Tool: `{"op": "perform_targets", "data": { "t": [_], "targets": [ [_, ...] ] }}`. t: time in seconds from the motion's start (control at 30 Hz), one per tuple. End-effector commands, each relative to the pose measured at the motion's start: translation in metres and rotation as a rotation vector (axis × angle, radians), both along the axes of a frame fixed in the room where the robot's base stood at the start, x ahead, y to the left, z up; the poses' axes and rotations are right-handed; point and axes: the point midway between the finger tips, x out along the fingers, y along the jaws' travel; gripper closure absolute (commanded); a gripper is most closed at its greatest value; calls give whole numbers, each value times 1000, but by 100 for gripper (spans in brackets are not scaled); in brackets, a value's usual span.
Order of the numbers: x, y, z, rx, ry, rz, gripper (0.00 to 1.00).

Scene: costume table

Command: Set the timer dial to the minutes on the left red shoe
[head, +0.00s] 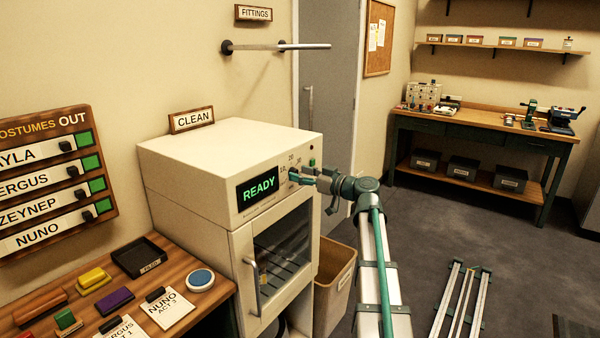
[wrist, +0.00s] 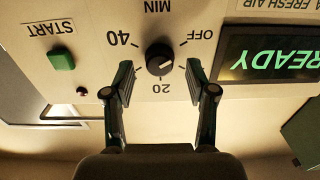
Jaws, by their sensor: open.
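The timer dial (wrist: 160,60) is a round black knob with a pale mark on a cream panel. In the upside-down wrist view, OFF, 20, 40 and MIN are printed around it. The mark seems to point between OFF and 20, but is small. My gripper (wrist: 159,72) is open, its two fingertips on either side of the dial with gaps to both. In the head view my gripper (head: 294,176) is at the cabinet's front panel and largely covers the dial. No red shoe shows in either view.
The cream cabinet (head: 205,165) has a display (head: 257,188) reading READY and a glass door below. A green START button (wrist: 62,60) sits beside the dial. A bin (head: 335,285) stands right of the cabinet. A wooden table (head: 215,291) with stamps and cards is at left.

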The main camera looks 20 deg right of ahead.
Motion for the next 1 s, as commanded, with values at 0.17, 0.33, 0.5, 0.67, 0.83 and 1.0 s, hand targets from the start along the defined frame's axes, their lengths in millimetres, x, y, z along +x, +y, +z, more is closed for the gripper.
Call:
{"op": "perform_targets", "data": {
  "t": [0.17,0.33,0.5,0.67,0.83,1.0],
  "targets": [
    [7,4,0,0,0,-1,43],
    [7,4,0,0,0,-2,43],
    [7,4,0,0,0,-1,58],
    [7,4,0,0,0,-1,85],
    [7,4,0,1,0,-1,100],
    [7,4,-1,14,8,-1,100]
  ]
}}
